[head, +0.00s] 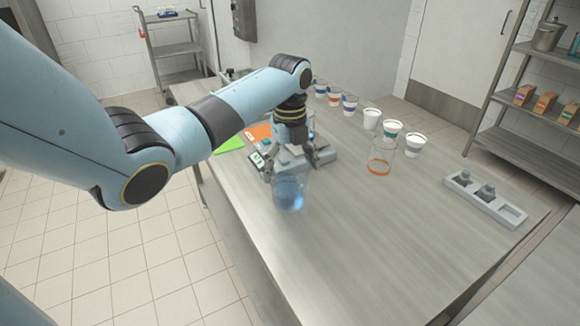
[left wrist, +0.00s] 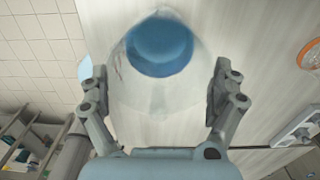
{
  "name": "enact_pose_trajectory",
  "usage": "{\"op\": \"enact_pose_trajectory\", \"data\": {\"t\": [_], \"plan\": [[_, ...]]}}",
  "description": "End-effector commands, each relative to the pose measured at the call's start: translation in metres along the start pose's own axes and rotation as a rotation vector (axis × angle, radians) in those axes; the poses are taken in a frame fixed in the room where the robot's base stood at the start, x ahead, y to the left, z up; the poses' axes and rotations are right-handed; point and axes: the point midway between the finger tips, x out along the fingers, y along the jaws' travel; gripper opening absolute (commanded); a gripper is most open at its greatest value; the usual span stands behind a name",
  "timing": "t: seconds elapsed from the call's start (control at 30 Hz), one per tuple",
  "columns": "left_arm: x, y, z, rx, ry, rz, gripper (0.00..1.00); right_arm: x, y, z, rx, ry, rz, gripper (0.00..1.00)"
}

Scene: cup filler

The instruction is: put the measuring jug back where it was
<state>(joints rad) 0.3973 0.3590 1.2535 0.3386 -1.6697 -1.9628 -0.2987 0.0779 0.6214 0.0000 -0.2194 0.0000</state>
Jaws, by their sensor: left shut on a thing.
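The measuring jug (head: 288,193) is clear and holds blue liquid. It is near the left edge of the table, below my left gripper (head: 291,168), whose fingers are shut on it. In the left wrist view the jug (left wrist: 160,85) lies between the two fingers of the left gripper (left wrist: 155,78), with the blue liquid at its far end. I cannot tell whether its base touches the table. My right gripper is not in view.
A grey device (head: 306,158) is behind the jug. A clear vessel with orange contents (head: 380,167) stands to the right. Several cups (head: 371,119) form a row behind it. A grey tray with weights (head: 487,197) lies at right. The table's front (head: 390,260) is clear.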

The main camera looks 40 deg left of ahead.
Motion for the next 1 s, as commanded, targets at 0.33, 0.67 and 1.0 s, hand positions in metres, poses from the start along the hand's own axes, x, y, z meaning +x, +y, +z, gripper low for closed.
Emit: {"op": "enact_pose_trajectory", "data": {"t": [0.33, 0.67, 1.0], "plan": [[0.005, 0.0, 0.001, 0.0, -0.002, -0.002, 0.37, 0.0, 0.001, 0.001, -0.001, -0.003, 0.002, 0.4], [0.007, 0.0, 0.0, 0.0, -0.001, -0.001, 1.0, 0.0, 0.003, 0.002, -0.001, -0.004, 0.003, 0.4], [-0.035, -0.001, 0.002, 0.0, -0.005, -0.005, 1.0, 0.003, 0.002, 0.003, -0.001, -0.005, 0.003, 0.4]]}}
